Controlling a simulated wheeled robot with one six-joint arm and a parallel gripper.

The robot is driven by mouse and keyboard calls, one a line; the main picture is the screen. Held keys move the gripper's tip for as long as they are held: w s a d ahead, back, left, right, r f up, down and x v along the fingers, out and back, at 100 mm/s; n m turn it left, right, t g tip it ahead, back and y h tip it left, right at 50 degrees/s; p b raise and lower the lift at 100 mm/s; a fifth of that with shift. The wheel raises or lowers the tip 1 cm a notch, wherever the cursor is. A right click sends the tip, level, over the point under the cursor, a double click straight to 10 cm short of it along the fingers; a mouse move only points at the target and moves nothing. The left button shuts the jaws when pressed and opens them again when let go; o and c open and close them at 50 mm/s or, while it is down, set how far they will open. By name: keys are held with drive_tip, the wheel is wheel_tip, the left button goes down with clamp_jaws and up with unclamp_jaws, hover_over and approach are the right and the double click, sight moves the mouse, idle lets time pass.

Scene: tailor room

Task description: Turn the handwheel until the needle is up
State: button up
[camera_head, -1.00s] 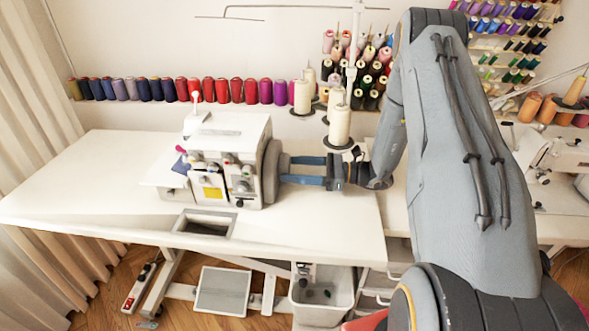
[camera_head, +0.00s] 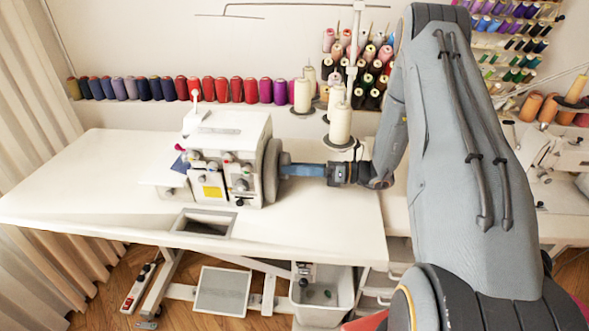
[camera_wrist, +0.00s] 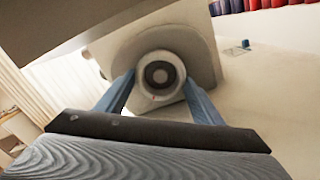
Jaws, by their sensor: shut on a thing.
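The white overlock sewing machine (camera_head: 222,150) stands on the white table. Its grey handwheel (camera_head: 271,171) is on its right side. My gripper (camera_head: 286,170) reaches in from the right and is shut on the handwheel. In the wrist view, the handwheel (camera_wrist: 160,76) shows as a round hub with a dark centre and a small red mark low on its rim. The two blue fingers of my gripper (camera_wrist: 159,92) lie on either side of it. The needle is too small to make out.
Cream thread cones (camera_head: 340,124) on a stand rise just behind my gripper. A row of coloured spools (camera_head: 180,89) lines the wall. The white table (camera_head: 90,185) is clear at left and has a rectangular opening (camera_head: 203,224) in front of the machine.

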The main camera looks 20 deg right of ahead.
drive_tip(key=m, duration=0.4)
drive_tip(key=shift+r+m, duration=0.1)
drive_tip(key=shift+m, duration=0.3)
idle(0.4)
drive_tip(key=o, duration=1)
drive_tip(key=shift+o, duration=0.2)
drive_tip(key=shift+s, duration=0.1)
drive_tip(key=shift+b+v, duration=1.05)
drive_tip(key=shift+v, duration=2.85)
